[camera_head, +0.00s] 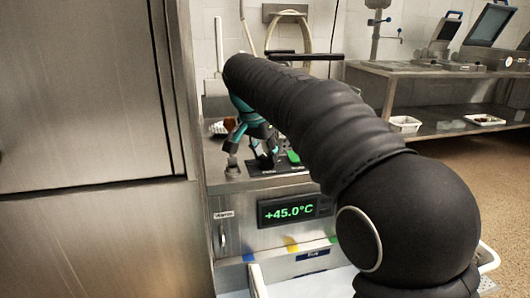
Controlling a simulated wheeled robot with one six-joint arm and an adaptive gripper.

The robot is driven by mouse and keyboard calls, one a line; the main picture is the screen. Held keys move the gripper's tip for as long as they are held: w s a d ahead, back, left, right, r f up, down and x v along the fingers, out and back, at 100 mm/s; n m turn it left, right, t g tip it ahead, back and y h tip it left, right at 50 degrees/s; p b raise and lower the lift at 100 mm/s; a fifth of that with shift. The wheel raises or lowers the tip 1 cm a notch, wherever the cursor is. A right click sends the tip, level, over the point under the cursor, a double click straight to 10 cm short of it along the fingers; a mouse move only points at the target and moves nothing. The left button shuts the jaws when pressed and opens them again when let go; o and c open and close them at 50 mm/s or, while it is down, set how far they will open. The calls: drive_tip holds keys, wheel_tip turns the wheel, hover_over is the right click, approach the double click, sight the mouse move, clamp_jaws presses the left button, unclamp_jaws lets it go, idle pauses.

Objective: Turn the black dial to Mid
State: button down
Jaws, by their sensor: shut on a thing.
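My gripper (251,160), teal and black, points down at the top of a steel counter unit (290,185). Its fingers stand a little apart and are shut on what seems to be the black dial. The dial itself is hard to make out between and behind the fingers, and so is its setting. A black panel (282,168) lies on the counter beside the right finger. No "Mid" mark is legible. My black arm reaches in from the right and covers much of the counter.
A green digital display (287,210) on the unit's front reads +45.0°C. A small green object (293,157) is right of the gripper. A tall steel cabinet (80,100) stands close on the left. A steel table (445,125) with white trays stands at the back right.

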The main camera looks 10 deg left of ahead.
drive_tip(key=c, duration=0.8)
unclamp_jaws()
drive_tip(key=shift+d, duration=0.1)
drive_tip(key=v, duration=1.2)
drive_tip(key=shift+r, duration=0.1)
